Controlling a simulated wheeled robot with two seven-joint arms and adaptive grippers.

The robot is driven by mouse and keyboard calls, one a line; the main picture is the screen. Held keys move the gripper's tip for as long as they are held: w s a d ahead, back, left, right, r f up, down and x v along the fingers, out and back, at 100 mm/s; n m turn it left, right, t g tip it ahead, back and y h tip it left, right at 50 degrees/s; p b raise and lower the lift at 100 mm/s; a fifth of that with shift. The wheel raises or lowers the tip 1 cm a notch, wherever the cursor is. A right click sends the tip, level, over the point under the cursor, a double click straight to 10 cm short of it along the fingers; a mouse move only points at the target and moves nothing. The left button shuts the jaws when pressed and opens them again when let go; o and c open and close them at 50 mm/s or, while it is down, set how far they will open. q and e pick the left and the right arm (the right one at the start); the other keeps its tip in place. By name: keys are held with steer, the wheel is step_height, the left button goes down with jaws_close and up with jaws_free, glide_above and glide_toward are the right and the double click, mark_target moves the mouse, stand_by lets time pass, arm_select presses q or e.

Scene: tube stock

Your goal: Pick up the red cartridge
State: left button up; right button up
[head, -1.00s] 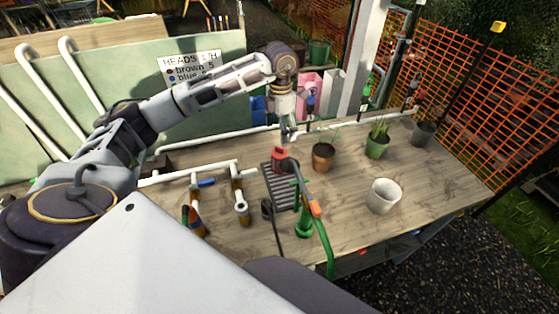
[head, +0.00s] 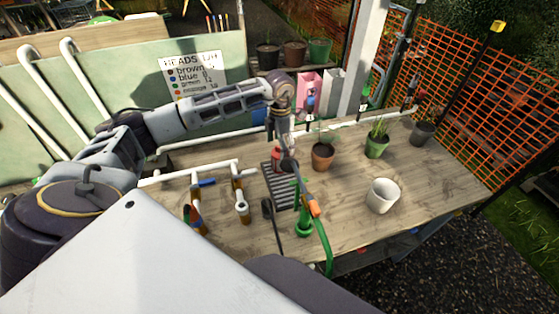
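The red cartridge (head: 275,155) stands at the far end of a dark slotted tray (head: 274,196) on the wooden bench, in the middle of the head view. My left arm reaches in from the left and bends down at the wrist. My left gripper (head: 287,160) points down right beside the cartridge, on its right side in the picture, and hides part of it. The fingers are small and dark here, so I cannot tell whether they touch the cartridge or how wide they are. My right gripper is not in view.
A green hose with an orange joint (head: 313,207) runs close to the gripper. A seedling pot (head: 322,157) stands just right. White pipes (head: 215,167) lie left. A white pot (head: 383,195) stands at the right, with bare bench (head: 435,180) around it.

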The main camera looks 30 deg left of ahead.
arm_select(q)
steer(key=shift+f, duration=0.15)
steer(key=shift+f+p, duration=0.35)
steer(key=shift+f, duration=0.25)
steer(key=shift+a+f+p, duration=0.1)
steer(key=shift+f+p, duration=0.35)
steer(key=shift+f, duration=1.35)
steer(key=c, duration=1.1)
